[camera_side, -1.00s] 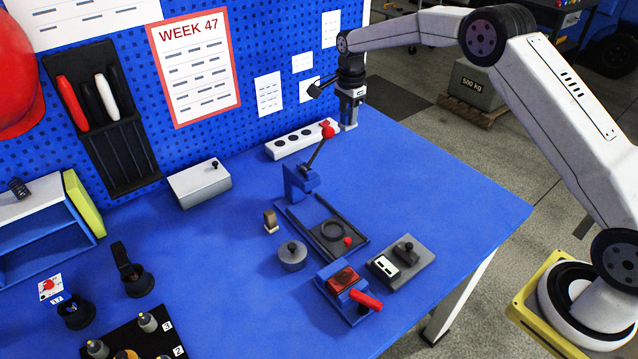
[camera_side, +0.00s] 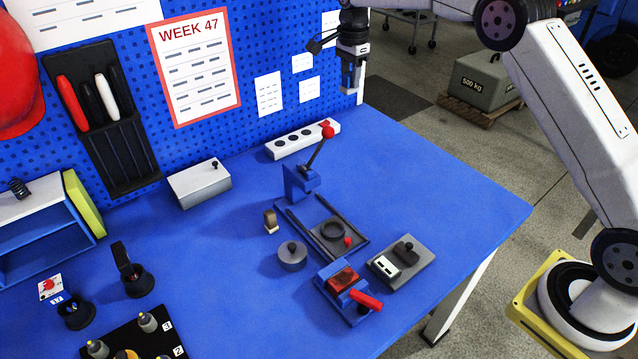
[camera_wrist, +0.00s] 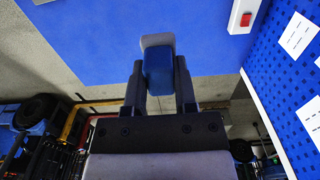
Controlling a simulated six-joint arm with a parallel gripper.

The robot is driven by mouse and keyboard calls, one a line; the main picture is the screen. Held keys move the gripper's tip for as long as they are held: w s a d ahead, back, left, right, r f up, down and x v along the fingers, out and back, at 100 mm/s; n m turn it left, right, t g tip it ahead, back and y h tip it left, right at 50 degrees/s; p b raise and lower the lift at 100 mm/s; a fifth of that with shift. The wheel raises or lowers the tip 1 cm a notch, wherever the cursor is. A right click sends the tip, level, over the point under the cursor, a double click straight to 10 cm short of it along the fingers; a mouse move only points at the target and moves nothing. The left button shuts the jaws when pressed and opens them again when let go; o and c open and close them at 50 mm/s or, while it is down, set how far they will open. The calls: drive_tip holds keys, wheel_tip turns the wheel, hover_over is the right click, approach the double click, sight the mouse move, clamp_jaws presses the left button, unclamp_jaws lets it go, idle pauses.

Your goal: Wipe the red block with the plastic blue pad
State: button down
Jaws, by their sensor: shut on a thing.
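My gripper (camera_wrist: 158,66) is shut on a blue pad (camera_wrist: 158,82) with a pale grey face, seen between the fingers in the wrist view. In the side view my gripper (camera_side: 349,80) hangs above the far back corner of the bench, in front of the pegboard's right end; the pad is too small to make out clearly there. A dull red block (camera_side: 343,278) sits in a blue clamp fixture (camera_side: 330,292) with a bright red handle, near the bench's right front. My gripper is well apart from the block.
A lever press (camera_side: 301,183) with a red knob stands behind the clamp. A grey device (camera_side: 402,262) is right of the clamp and a round grey weight (camera_side: 292,256) to its left. A white power strip (camera_side: 303,139) lies along the back.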

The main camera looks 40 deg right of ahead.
drive_tip(key=s+a+r, duration=0.1)
drive_tip(key=s+a, duration=0.4)
drive_tip(key=a, duration=0.4)
drive_tip(key=s+a+r, duration=0.2)
drive_tip(key=s+a, duration=0.4)
drive_tip(key=a, duration=0.3)
drive_tip(key=s+a+f, duration=0.1)
drive_tip(key=s+a, duration=0.3)
drive_tip(key=s, duration=0.4)
drive_tip(key=s+a+f, duration=0.1)
drive_tip(key=s+a, duration=0.4)
drive_tip(key=s, duration=0.3)
wheel_tip(320, 180, down, 16)
drive_tip(key=shift+w, duration=0.15)
drive_tip(key=shift+d+f, duration=0.1)
drive_tip(key=shift+f, duration=0.1)
